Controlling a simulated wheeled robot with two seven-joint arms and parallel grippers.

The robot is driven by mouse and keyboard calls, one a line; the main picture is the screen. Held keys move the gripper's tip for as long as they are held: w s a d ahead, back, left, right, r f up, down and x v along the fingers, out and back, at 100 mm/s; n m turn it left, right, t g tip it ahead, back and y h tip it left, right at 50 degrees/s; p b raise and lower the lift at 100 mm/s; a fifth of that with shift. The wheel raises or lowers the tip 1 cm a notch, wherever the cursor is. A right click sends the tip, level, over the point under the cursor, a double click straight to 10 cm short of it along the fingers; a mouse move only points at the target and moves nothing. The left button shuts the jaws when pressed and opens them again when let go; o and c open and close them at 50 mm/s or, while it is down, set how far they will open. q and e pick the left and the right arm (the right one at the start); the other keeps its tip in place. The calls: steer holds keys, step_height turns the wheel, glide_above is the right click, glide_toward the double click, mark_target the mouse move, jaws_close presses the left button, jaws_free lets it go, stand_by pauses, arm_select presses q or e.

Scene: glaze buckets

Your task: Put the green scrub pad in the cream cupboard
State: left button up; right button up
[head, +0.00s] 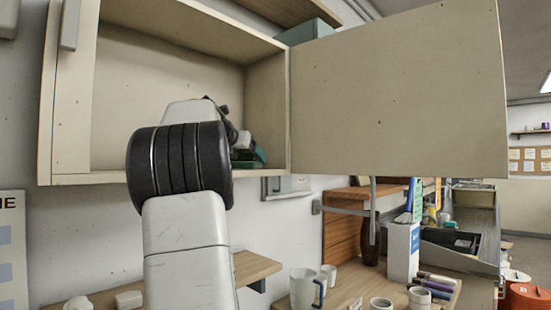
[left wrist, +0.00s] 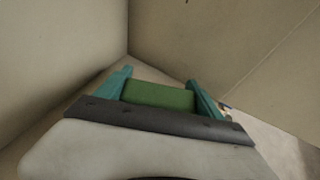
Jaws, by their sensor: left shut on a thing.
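The cream cupboard (head: 160,90) is mounted on the wall in the head view, with its door (head: 400,90) swung open to the right. My left arm reaches up into it, and my left gripper (head: 250,156) is low inside, near the right side wall. In the left wrist view, the left gripper (left wrist: 160,84) has its teal fingers shut on the green scrub pad (left wrist: 158,96), close above or at the cupboard floor; contact cannot be told. In the head view my arm hides most of the pad. My right gripper is not in view.
Below the cupboard, a wooden surface (head: 345,288) holds a pale mug (head: 303,288), several cups and markers (head: 436,284). A white box file (head: 403,250) stands behind them. The left part of the cupboard's inside is empty.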

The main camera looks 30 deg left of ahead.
arm_select(q)
steer(key=shift+f, duration=0.15)
steer(key=o, duration=1.4)
steer(key=shift+s+r, duration=0.3)
steer(key=shift+s, duration=0.05)
steer(key=v, duration=1.1)
steer(key=shift+s+d, duration=0.1)
steer(key=shift+s, duration=0.05)
